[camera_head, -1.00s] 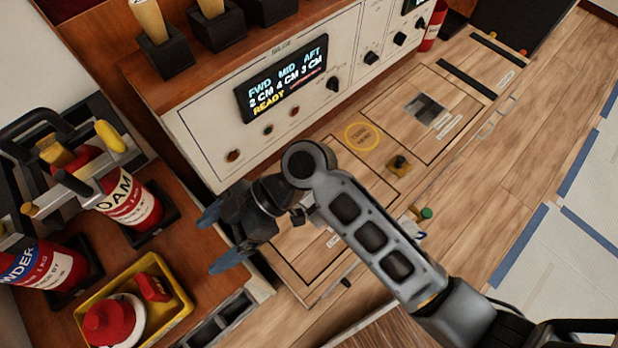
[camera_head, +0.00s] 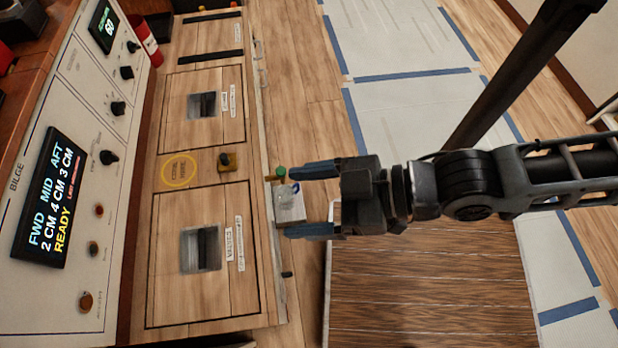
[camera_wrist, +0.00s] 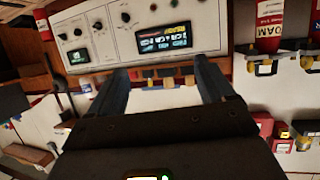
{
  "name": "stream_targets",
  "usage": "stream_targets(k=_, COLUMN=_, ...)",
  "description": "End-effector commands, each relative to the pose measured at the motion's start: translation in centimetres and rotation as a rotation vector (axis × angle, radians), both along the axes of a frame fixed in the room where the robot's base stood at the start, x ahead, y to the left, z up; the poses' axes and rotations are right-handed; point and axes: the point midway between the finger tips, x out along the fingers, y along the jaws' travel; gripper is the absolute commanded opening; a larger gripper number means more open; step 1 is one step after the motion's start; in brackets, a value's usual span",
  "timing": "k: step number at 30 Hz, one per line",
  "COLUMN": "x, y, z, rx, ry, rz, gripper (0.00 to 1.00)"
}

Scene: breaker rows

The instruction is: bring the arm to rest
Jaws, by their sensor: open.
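My gripper (camera_head: 312,201) has two blue fingers spread apart and points left in the head view. Its jaws are open, and nothing is clearly held between them. A small pale box with a clear and blue item (camera_head: 289,205) shows by the fingertips, at the edge of the wooden counter; I cannot tell whether the fingers touch it. In the wrist view the open fingers (camera_wrist: 160,85) frame the bilge panel's lit display (camera_wrist: 164,38). My arm stretches in from the right in the head view.
The bilge panel (camera_head: 88,150) stands at the left, its display reading READY. Blue-taped pale floor sheets (camera_head: 400,110) and a dark slanted post (camera_head: 515,75) lie to the right. A red cylinder (camera_head: 146,42) stands at upper left.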

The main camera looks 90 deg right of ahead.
Motion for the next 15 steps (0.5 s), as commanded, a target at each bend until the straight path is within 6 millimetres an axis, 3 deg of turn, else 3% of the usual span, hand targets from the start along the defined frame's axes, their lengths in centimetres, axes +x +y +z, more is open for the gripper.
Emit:
stream_targets(k=3, x=-1.3, y=-0.2, z=2.9, rx=0.008, ry=-0.054, rz=-0.019, gripper=0.82)
stream_targets(k=6, x=-1.7, y=-0.3, z=4.1, rx=0.014, ry=-0.082, rz=-0.024, gripper=0.82)
stream_targets(k=15, x=-1.8, y=-0.3, z=4.4, rx=0.017, ry=-0.089, rz=-0.025, gripper=0.82)
